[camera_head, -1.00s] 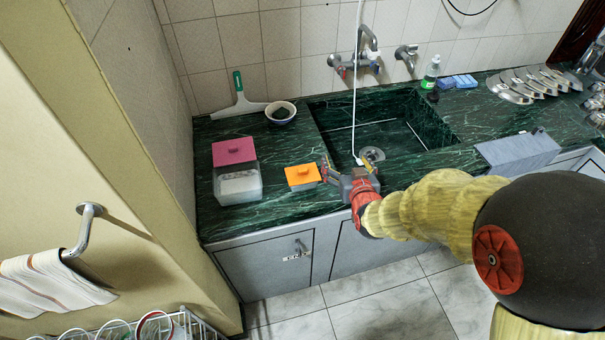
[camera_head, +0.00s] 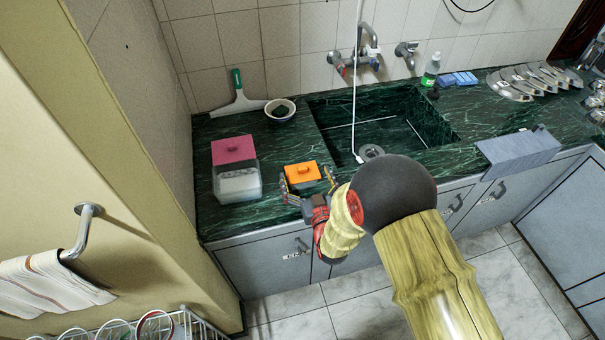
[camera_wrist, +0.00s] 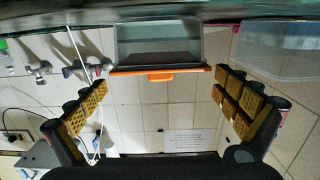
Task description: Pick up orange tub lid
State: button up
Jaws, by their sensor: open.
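The orange lid (camera_head: 302,171) sits on a small clear tub on the green counter, left of the sink. In the wrist view, which is upside down, the lid (camera_wrist: 160,70) shows edge-on with its small handle, on the clear tub (camera_wrist: 160,42). My gripper (camera_head: 309,187) is open at the near side of the tub, its fingers spread to the left and right. In the wrist view the lid lies ahead, between the fingers of my gripper (camera_wrist: 161,88) and apart from both. Nothing is held.
A larger clear tub (camera_head: 239,184) with a pink lid (camera_head: 233,149) stands close on the left. The sink (camera_head: 370,132) is to the right, with a white hose hanging into it. A bowl (camera_head: 280,110) and a squeegee (camera_head: 239,104) lie behind. The tiled wall is at the back.

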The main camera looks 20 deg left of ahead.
jog(key=shift+x, duration=1.25)
jog(key=c, duration=0.3)
jog(key=c, duration=1.4)
